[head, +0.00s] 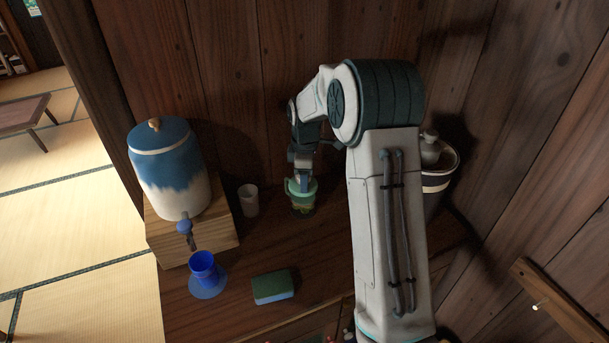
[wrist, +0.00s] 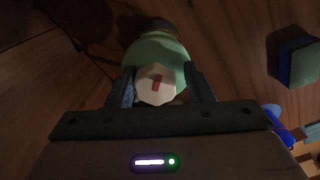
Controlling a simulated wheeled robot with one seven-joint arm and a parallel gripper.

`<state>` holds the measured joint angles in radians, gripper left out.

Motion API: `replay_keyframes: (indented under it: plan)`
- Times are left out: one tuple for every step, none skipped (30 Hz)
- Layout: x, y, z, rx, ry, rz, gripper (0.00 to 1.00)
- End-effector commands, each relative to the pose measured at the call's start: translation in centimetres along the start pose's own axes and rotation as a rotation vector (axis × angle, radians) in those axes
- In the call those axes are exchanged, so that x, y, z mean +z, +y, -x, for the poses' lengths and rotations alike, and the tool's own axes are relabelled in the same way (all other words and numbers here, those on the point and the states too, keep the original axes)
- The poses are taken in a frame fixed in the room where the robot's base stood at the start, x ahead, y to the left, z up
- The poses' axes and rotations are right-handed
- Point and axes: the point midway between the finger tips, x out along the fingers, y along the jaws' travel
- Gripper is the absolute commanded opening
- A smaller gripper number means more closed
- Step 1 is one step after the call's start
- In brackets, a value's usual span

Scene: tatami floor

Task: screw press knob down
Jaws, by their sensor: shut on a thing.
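The press (head: 300,202), a small green-topped container, stands on the wooden counter under my arm. In the wrist view its rounded pale green top (wrist: 158,48) shows with a darker part beyond it. Its knob (wrist: 155,86) is white and faceted, with a red mark on its face. My gripper (wrist: 160,88) has one dark finger on each side of the knob and is shut on it. In the head view my gripper (head: 302,176) comes down from above onto the press. The knob is hidden there, and the gap below it cannot be judged.
A white cup (head: 248,201) stands close left of the press. A blue-and-white dispenser (head: 172,172) sits on a wooden block (head: 212,240).

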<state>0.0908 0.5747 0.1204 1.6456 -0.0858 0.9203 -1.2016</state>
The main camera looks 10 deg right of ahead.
Motion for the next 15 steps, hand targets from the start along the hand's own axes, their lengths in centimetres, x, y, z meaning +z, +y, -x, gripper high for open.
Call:
replay_keyframes:
  plan:
    - [-0.36, -0.38, -1.32, -0.014, 0.003, -0.057, 0.34]
    - [-0.34, -0.38, -1.32, -0.014, 0.002, -0.097, 0.34]
    - [-0.31, -0.37, -1.32, -0.014, 0.002, -0.148, 0.34]
    - [-0.31, -0.37, -1.32, -0.014, 0.001, -0.185, 0.33]
    - [-0.3, -0.36, -1.32, -0.014, 0.001, -0.221, 0.32]
    - [-0.3, -0.36, -1.32, -0.014, 0.001, -0.265, 0.31]
    - [-0.33, -0.37, -1.31, -0.015, 0.001, -0.292, 0.3]
    - [-0.37, -0.39, -1.3, -0.015, 0.002, -0.316, 0.3]
    - [-0.42, -0.4, -1.3, -0.015, 0.002, -0.341, 0.29]
    - [-0.44, -0.41, -1.29, -0.015, 0.002, -0.353, 0.28]
    - [-0.47, -0.42, -1.29, -0.015, 0.002, -0.363, 0.28]
    - [-0.5, -0.43, -1.28, -0.015, 0.002, -0.373, 0.28]
    - [-0.53, -0.44, -1.28, -0.015, 0.002, -0.383, 0.27]
    - [-0.55, -0.44, -1.29, -0.016, 0.002, -0.398, 0.27]
    - [-0.58, -0.43, -1.3, -0.015, 0.001, -0.428, 0.26]
